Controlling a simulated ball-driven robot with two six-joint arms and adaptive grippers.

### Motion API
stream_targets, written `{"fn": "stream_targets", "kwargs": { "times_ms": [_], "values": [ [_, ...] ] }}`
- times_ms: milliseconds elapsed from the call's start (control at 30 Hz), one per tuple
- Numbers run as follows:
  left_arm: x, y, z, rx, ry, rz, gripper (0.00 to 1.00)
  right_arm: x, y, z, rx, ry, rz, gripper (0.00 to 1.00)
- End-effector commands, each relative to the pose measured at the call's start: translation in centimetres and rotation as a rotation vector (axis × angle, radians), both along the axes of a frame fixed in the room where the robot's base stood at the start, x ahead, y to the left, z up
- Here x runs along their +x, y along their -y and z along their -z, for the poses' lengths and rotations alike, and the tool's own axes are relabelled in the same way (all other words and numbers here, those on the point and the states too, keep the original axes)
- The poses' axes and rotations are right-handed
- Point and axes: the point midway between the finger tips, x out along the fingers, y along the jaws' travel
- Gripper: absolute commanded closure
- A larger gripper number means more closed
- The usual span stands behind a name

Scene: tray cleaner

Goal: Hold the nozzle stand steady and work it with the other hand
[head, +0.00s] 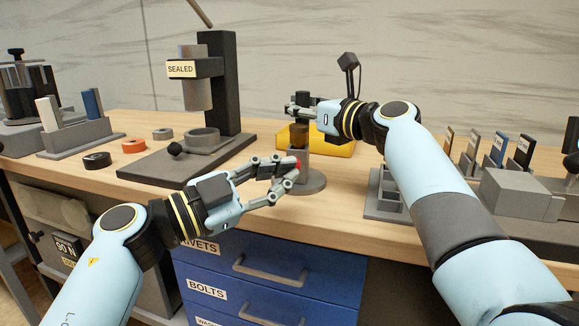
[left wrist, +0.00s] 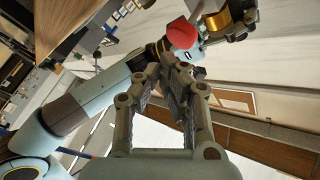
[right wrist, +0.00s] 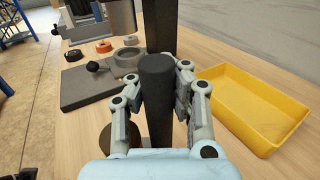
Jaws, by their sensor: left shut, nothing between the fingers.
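The nozzle stand has a grey post on a round grey base (head: 312,183), with a brown-gold cylinder (head: 299,134) upright at its top. That cylinder also shows in the left wrist view (left wrist: 243,14). A red knob (left wrist: 182,33) sits low on the stand's side. My left gripper (head: 294,174) is shut and empty, its fingertips close beside the knob; contact is unclear. My right gripper (head: 291,108) is above the stand, its fingers closed around a dark upright cylinder (right wrist: 157,90). The cylinder's lower end is hidden in the right wrist view.
A yellow tray (right wrist: 255,108) lies just behind the stand. A dark column labelled SEALED (head: 217,80) stands behind left on a dark plate, with black, orange and grey rings beside it. Racks (head: 490,150) and a grey block crowd the right. Blue drawers (head: 270,275) are below the bench edge.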

Motion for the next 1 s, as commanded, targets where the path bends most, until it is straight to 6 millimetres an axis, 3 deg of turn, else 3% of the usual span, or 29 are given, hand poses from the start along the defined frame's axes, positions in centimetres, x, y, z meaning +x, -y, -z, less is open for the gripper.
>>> {"fn": "stream_targets", "kwargs": {
  "times_ms": [433, 1000],
  "values": [
    [-4.1, -0.8, 0.1, 0.000, -0.001, 0.000, 1.00, 0.0, 0.0, 0.1, -0.001, -0.001, 0.000, 1.00],
    [-4.4, -0.9, 0.0, 0.000, 0.000, 0.000, 1.00, 0.0, 0.0, 0.1, -0.001, -0.001, 0.000, 1.00]
  ]
}}
